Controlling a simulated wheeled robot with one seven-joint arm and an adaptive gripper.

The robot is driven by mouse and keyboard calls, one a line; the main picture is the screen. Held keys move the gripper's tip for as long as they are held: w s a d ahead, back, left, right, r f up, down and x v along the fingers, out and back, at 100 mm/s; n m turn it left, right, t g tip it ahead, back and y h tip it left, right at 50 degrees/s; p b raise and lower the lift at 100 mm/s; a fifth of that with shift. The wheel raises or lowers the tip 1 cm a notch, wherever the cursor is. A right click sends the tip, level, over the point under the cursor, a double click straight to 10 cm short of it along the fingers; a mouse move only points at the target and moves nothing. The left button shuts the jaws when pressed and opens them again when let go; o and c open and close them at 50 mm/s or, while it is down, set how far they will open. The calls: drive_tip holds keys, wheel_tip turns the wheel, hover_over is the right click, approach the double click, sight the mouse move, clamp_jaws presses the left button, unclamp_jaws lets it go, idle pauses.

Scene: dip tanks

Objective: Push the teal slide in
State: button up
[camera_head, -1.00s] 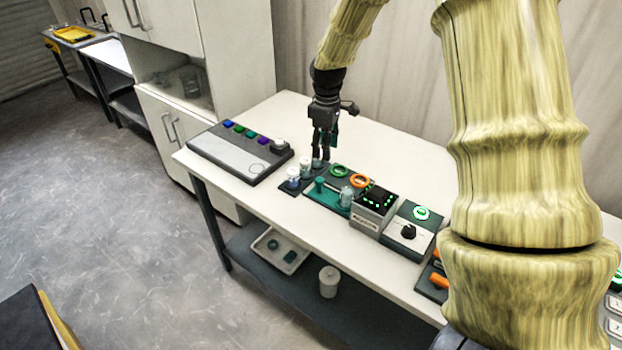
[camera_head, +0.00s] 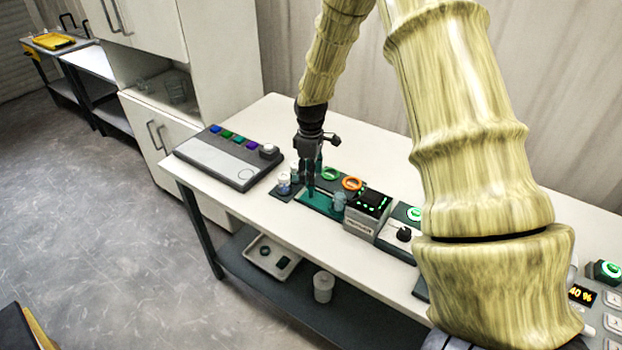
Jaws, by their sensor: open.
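The teal slide (camera_head: 319,205) lies flat in a dark plate on the white table, left of the grey box with green lights. My gripper (camera_head: 311,187) is open, pointing down over the left part of the teal slide. Its fingers cover the slide's upright knob, so I cannot tell whether they touch it or stand around it. A small grey-blue cylinder (camera_head: 339,202) stands at the slide's right end.
A green ring (camera_head: 330,174) and an orange ring (camera_head: 351,184) lie behind the slide. The grey box (camera_head: 366,215) stands right, and a button panel (camera_head: 228,157) lies further left.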

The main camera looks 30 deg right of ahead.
drive_tip(key=shift+f+p, duration=0.5)
drive_tip(key=shift+f, duration=1.45)
clamp_jaws()
